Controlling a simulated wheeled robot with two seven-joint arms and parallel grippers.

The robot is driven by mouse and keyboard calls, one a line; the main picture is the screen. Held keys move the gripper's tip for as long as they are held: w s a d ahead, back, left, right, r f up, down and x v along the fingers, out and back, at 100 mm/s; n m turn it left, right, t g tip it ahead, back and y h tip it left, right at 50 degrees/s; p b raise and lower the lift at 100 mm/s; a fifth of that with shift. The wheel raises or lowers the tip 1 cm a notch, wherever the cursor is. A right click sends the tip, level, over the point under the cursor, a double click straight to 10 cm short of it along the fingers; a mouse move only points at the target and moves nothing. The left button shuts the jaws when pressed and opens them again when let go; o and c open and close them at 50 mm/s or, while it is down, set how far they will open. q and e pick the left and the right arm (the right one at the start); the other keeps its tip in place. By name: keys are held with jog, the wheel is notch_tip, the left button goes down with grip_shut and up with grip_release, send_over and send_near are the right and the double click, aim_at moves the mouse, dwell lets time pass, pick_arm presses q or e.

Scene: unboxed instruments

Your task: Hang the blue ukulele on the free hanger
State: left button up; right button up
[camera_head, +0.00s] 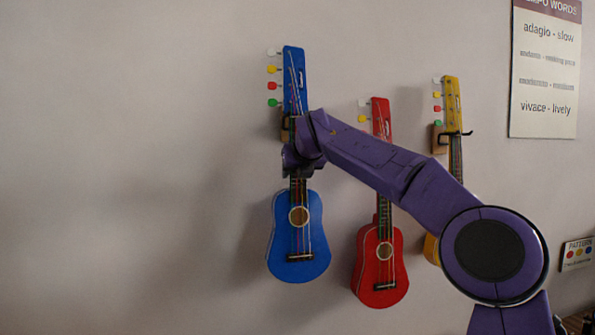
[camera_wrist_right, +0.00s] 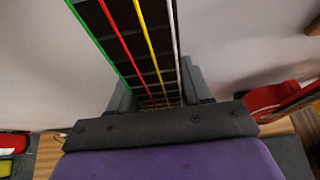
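The blue ukulele (camera_head: 298,240) is upright against the wall at the left, head up. Its head (camera_head: 294,70) is above my right gripper (camera_head: 297,165). A wooden hanger block (camera_head: 285,125) shows beside its upper neck; whether the neck sits in the prongs is hidden by my arm. In the right wrist view, the fretted neck with coloured strings (camera_wrist_right: 135,45) runs between the two dark fingers of my right gripper (camera_wrist_right: 155,98), which look closed on it. My left gripper is not in view.
A red ukulele (camera_head: 372,265) hangs in the middle, partly behind my right arm. A yellow ukulele (camera_head: 452,95) hangs on a hanger (camera_head: 440,138) to its right, mostly covered by my arm. A poster (camera_head: 545,70) is at upper right. The wall at left is bare.

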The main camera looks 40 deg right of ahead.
jog(key=o, duration=0.5)
jog(key=shift+w+f, duration=0.1)
jog(key=b+v, duration=0.6)
jog(key=v, duration=0.4)
jog(key=shift+s, duration=0.3)
